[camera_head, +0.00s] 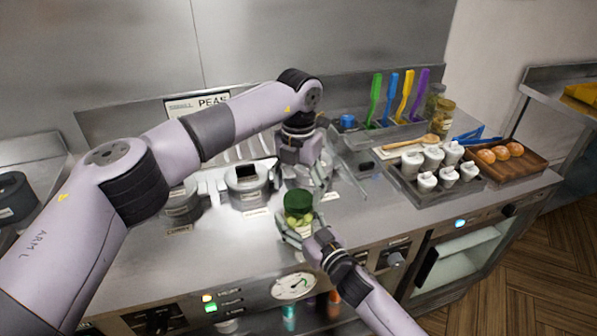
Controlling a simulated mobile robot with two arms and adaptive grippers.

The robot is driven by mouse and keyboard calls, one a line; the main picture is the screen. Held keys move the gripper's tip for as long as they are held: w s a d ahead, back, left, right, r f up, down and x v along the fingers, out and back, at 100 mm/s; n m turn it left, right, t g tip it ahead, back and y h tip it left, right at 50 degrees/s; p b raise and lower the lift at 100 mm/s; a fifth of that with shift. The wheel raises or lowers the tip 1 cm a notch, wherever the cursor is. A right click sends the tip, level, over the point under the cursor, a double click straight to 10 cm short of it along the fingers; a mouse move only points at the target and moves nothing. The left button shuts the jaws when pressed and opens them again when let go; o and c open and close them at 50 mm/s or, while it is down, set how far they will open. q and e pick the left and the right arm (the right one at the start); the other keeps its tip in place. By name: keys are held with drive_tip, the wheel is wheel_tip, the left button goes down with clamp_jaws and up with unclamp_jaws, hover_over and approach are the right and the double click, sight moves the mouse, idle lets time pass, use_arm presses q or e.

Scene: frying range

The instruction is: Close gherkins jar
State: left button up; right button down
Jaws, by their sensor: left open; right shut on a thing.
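The gherkins jar (299,220) is upright at the front middle of the steel counter, with green contents showing. A dark green lid (298,199) is on its top; I cannot tell whether it is fully seated. My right gripper (298,234) reaches in from the lower right and is shut around the jar's lower part, hiding some of it. My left gripper (312,180) is open and points down, just above and behind the lid. I cannot tell whether it touches the lid.
Grey containers (249,187) stand left of the jar. Coloured-handled tools (391,97) and jars (442,113) stand behind. The counter's front edge is close to the jar.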

use_arm(q)
drive_tip(key=shift+f, duration=1.2)
drive_tip(key=shift+c, duration=0.4)
drive_tip(key=c, duration=1.2)
drive_tip(key=o, duration=1.4)
wheel_tip(320, 180, up, 12)
drive_tip(key=shift+r, duration=0.1)
